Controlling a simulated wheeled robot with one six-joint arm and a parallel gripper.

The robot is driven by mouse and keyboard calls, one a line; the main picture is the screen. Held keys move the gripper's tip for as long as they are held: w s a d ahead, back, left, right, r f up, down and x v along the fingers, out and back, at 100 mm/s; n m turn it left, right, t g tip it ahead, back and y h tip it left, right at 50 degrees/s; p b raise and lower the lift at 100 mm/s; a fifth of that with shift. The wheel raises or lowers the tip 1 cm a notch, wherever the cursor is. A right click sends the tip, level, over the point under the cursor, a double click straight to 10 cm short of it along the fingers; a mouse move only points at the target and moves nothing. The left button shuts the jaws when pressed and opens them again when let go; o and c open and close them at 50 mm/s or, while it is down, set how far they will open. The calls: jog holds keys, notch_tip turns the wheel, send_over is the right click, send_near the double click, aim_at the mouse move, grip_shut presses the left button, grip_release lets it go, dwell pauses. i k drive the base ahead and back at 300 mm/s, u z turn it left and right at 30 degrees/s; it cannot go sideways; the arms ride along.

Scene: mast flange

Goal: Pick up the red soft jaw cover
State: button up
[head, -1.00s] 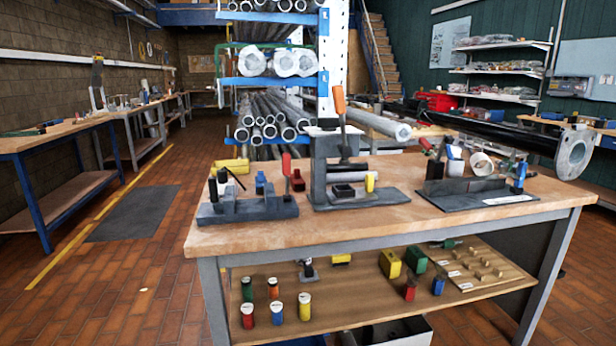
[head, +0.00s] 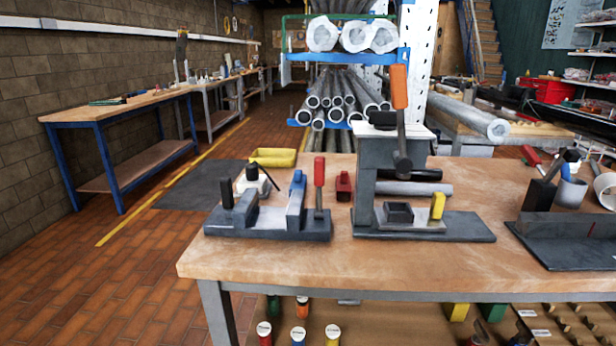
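A small red block (head: 343,186), which looks like the red soft jaw cover, stands on the wooden bench top (head: 250,262). It is between the low dark vise fixture (head: 268,224) on the left and the grey press-like stand (head: 372,160) on the right. A red-handled tool (head: 319,172) stands upright just left of it, at the vise fixture's right end. A similar blue piece (head: 296,196) is on the vise fixture, and a yellow one (head: 437,206) is on the stand's base. My gripper is not in view.
A yellow tray (head: 273,157) lies at the bench's back left edge. An orange-handled lever (head: 399,88) rises from the stand. A dark plate (head: 575,240) with tools fills the right. The bench's front strip is bare, and brick floor (head: 130,275) lies open to the left.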

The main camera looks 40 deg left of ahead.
aim_at(344, 186)
jog(key=u, duration=0.75)
jog(key=i, duration=0.8)
jog(key=u, duration=0.85)
